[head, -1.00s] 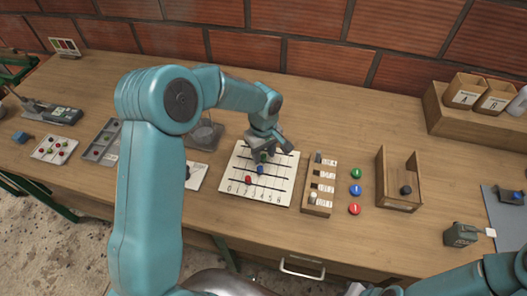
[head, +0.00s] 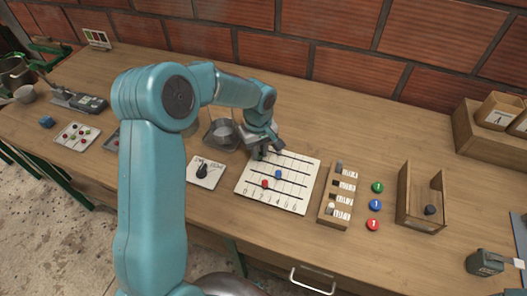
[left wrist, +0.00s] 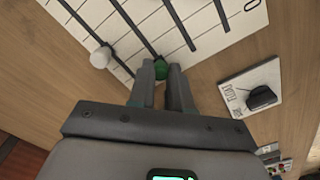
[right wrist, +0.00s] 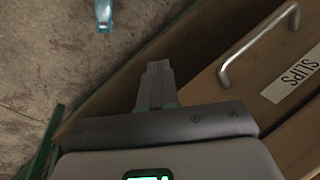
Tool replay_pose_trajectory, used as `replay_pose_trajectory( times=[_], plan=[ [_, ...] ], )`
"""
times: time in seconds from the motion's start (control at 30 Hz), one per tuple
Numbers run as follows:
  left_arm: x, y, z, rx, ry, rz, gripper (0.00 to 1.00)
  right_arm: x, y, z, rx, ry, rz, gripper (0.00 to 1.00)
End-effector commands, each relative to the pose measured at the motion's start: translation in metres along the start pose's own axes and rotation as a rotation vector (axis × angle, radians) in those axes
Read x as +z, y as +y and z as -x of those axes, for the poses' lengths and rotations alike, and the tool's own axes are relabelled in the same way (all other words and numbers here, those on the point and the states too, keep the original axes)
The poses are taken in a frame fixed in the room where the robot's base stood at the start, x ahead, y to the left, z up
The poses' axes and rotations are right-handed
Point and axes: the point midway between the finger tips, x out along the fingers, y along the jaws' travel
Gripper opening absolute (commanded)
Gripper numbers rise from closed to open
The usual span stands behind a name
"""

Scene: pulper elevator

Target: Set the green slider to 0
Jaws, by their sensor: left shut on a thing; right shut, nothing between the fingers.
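The slider board (head: 302,205) lies on the workbench, a white panel with dark tracks and numbers from 0 at its left. My left gripper (head: 262,153) is at the left end of an upper track. In the left wrist view, the left gripper (left wrist: 160,80) is shut on the green slider knob (left wrist: 160,68), which sits at the 0 end of its track. A white knob (left wrist: 100,57) is on the neighbouring track. The red knob (head: 264,184) and blue knob (head: 278,174) are on lower tracks. My right gripper (right wrist: 158,82) is shut and empty.
A card with a black knob (head: 204,172) lies left of the board. A wooden rack (head: 328,210) and coloured discs (head: 376,205) are at its right. The right gripper is near a drawer handle (right wrist: 255,48) marked SLIPS, above the floor.

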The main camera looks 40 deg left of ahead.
Motion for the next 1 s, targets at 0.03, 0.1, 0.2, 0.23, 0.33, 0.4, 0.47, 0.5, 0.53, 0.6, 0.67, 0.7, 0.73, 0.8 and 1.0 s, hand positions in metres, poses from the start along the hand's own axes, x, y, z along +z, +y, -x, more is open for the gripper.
replay_pose_trajectory(
  times=[0.03,0.1,0.2,0.23,0.33,0.4,0.47,0.5,0.53,0.6,0.67,0.7,0.73,0.8,1.0],
  plan=[
    [-0.003,-0.001,0.003,0.001,0.007,0.002,0.0,0.0,0.0,0.001,0.0,0.0,0.0,0.0],
    [-0.003,-0.001,0.003,0.001,0.007,0.002,0.35,0.0,0.0,0.001,0.0,0.0,0.0,0.0],
    [-0.003,-0.001,0.002,0.0,0.006,0.001,0.46,0.0,0.0,0.001,0.0,0.0,0.0,0.0],
    [-0.002,-0.001,0.002,0.0,0.006,0.001,0.46,0.0,0.0,0.001,0.0,0.0,0.0,0.0],
    [-0.002,-0.001,0.002,0.0,0.005,0.001,0.46,0.0,0.0,0.0,0.0,0.0,0.0,0.0],
    [-0.002,0.0,0.002,0.0,0.004,0.001,0.46,0.0,0.0,0.0,0.0,0.0,0.0,0.0],
    [-0.002,0.0,0.004,0.001,0.005,0.001,0.46,0.0,0.0,0.0,0.0,0.0,0.0,0.0],
    [-0.002,0.0,0.006,0.002,0.006,0.001,0.46,0.0,0.0,0.0,0.0,0.0,0.0,0.0],
    [-0.002,0.0,0.009,0.002,0.006,0.001,0.46,0.0,0.0,0.0,0.0,0.0,0.0,0.0],
    [-0.002,0.001,0.021,0.004,0.008,0.0,0.46,0.0,0.0,-0.001,0.0,0.0,0.0,0.0],
    [-0.002,0.0,0.034,0.005,0.009,0.0,0.46,0.0,0.001,-0.002,0.0,0.0,0.0,0.0],
    [-0.002,0.0,0.044,0.005,0.009,0.002,0.46,0.0,0.001,-0.002,0.0,0.0,0.0,0.0],
    [-0.002,0.0,0.052,0.006,0.009,0.002,0.46,0.0,0.001,-0.002,0.0,0.0,0.0,0.0],
    [-0.002,0.001,0.072,0.006,0.01,0.0,0.46,0.0,0.001,-0.002,0.0,0.0,0.0,0.0],
    [-0.002,0.0,0.124,0.005,0.009,0.002,0.46,0.0,0.001,-0.002,0.0,0.0,0.0,0.0]
  ],
)
